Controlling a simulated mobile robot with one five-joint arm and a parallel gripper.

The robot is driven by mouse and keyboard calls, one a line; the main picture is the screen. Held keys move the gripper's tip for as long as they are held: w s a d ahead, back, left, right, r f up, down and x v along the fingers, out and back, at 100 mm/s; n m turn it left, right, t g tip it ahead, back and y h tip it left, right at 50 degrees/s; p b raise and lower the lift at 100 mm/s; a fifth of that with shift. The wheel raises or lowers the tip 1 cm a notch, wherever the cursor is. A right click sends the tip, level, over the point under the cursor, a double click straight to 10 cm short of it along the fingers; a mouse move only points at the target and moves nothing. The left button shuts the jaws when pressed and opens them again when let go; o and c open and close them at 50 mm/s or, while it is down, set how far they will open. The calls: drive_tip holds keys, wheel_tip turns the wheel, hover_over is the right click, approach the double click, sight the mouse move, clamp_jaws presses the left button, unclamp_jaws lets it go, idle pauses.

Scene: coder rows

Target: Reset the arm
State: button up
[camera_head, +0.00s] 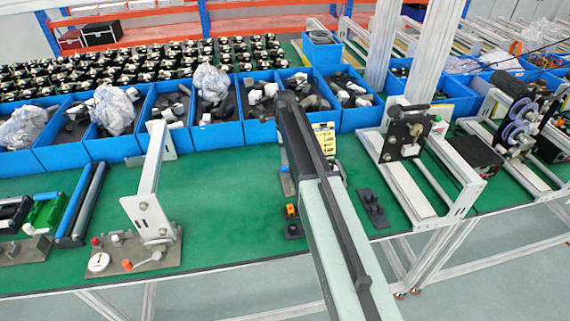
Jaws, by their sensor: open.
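My arm (340,245) reaches from the bottom edge up and slightly left over the green workbench (225,205). It is a pale green link with a dark link along it, and the dark link ends in front of the blue bins. I cannot make out my gripper; the arm's far end shows no fingers. The arm hides part of the bench and of a small fixture with a yellow label (323,150) behind it.
A row of blue bins (218,136) with parts lines the bench's back. A white frame fixture (147,195) stands left, a metal-framed machine (415,165) right. A dark flat piece (372,207) lies right of my arm.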

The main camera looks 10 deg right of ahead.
drive_tip(key=shift+s+a, duration=0.15)
drive_tip(key=shift+s, duration=0.15)
drive_tip(key=s+n, duration=0.5)
drive_tip(key=s, duration=0.4)
drive_tip(key=s+n, duration=0.5)
drive_tip(key=s, duration=0.4)
drive_tip(key=s+a+n, duration=0.1)
drive_tip(key=s+n, duration=0.4)
drive_tip(key=s, duration=0.4)
drive_tip(key=shift+n, duration=1.4)
drive_tip(key=shift+w+n, duration=0.15)
drive_tip(key=shift+n, duration=0.85)
